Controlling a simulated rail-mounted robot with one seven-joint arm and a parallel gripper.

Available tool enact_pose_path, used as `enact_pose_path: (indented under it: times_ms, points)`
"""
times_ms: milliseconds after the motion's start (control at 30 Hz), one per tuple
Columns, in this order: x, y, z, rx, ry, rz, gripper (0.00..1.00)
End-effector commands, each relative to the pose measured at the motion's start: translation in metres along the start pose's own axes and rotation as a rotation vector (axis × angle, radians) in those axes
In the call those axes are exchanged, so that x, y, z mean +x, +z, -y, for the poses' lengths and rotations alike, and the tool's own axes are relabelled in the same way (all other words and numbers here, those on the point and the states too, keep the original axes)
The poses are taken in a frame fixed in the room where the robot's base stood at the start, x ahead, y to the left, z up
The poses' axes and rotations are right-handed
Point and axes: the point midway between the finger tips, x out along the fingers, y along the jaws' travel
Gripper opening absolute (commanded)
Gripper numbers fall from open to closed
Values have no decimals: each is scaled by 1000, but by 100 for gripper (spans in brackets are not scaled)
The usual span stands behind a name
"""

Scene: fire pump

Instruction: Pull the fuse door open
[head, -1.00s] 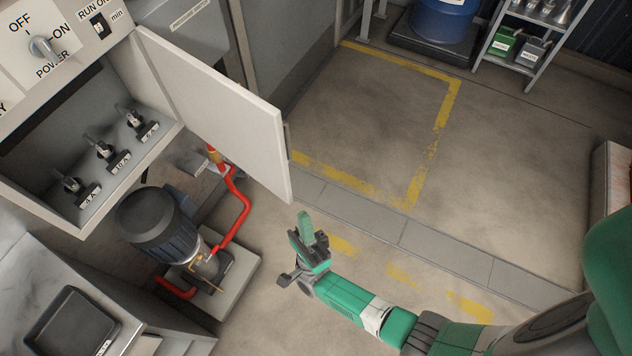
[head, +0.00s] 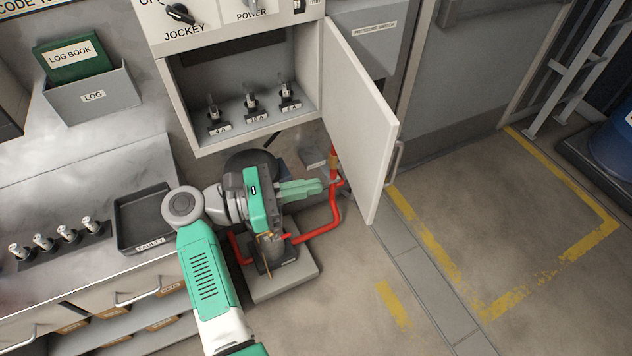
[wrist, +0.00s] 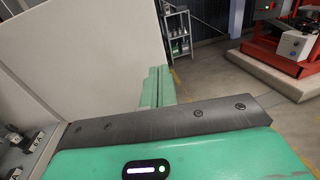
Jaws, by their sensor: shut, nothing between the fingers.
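The fuse door (head: 361,112) is a pale panel hinged at the right side of the fuse box. It stands swung well open, with its handle (head: 395,163) on the outer face, toward the right. Inside the box (head: 247,90) several fuses stand in a row. My gripper (head: 318,187) is shut and empty, below the box opening and left of the door's lower part. Its green fingers point right, toward the inner side of the door. In the wrist view the fingers (wrist: 158,87) are together beside the door's inner face (wrist: 85,55). Whether they touch it I cannot tell.
A pump with a red pipe (head: 326,225) stands on a plinth below the box. A worktop at left holds a black tray (head: 142,217) and several more fuses (head: 62,236). The floor (head: 455,225) right of the door is clear.

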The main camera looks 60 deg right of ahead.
Motion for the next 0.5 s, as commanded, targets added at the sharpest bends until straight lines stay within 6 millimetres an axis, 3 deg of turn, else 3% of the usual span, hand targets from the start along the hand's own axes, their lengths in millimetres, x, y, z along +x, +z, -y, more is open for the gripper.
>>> enact_pose_path:
  times_ms: [300, 500]
  points:
    - [70, 1, 1, 0, -3, 2, 0]
    - [98, 0, 1, -2, -1, 2, 0]
